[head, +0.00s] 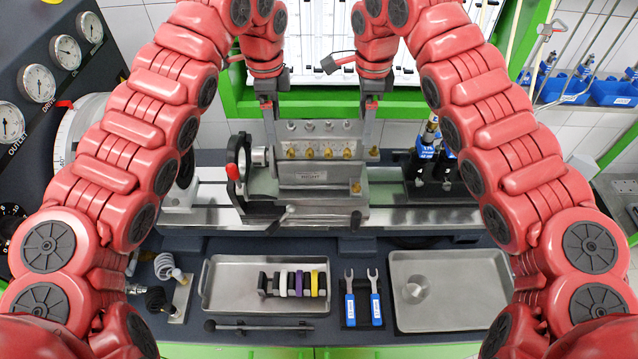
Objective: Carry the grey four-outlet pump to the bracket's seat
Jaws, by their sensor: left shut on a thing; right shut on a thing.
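The grey pump (319,137) is a block with a row of brass outlets along its front and several fittings on top. It is at the centre of the head view, level, just above or on the grey bracket (312,180); I cannot tell if it touches the seat, which is hidden behind and under it. My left gripper (270,140) is shut on the pump's left end. My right gripper (366,140) is shut on its right end. Both grippers point down.
The bracket stands on a metal rail (430,216). A black ring with a red mark (235,172) is to its left, blue-labelled fittings (428,150) to its right. In front are a tray of coloured parts (230,303), two blue-handled wrenches (363,308) and a second tray (455,312).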

